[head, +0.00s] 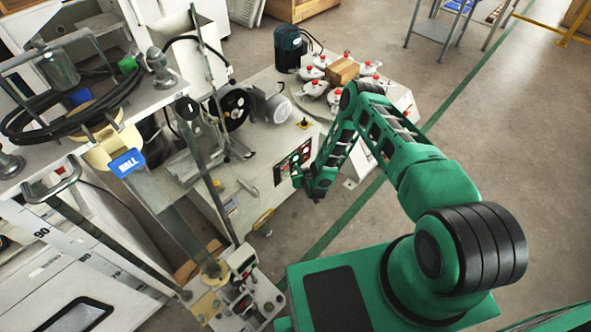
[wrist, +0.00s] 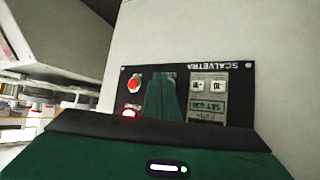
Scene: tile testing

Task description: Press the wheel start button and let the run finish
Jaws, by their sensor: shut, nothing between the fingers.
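A dark control panel (head: 288,165) is on the front face of a white machine. In the wrist view the panel (wrist: 240,95) appears upside down, with the name SCALVETRA along its edge. It carries a red round button (wrist: 134,84), a red lit part (wrist: 128,114), small displays (wrist: 207,107) and pale keys (wrist: 208,86). I cannot tell which control is the wheel start button. My gripper (head: 298,178) is at the panel's lower right, shut and empty.
A belt test rig (head: 120,150) crowds the left. Open floor (head: 490,130) lies to the right.

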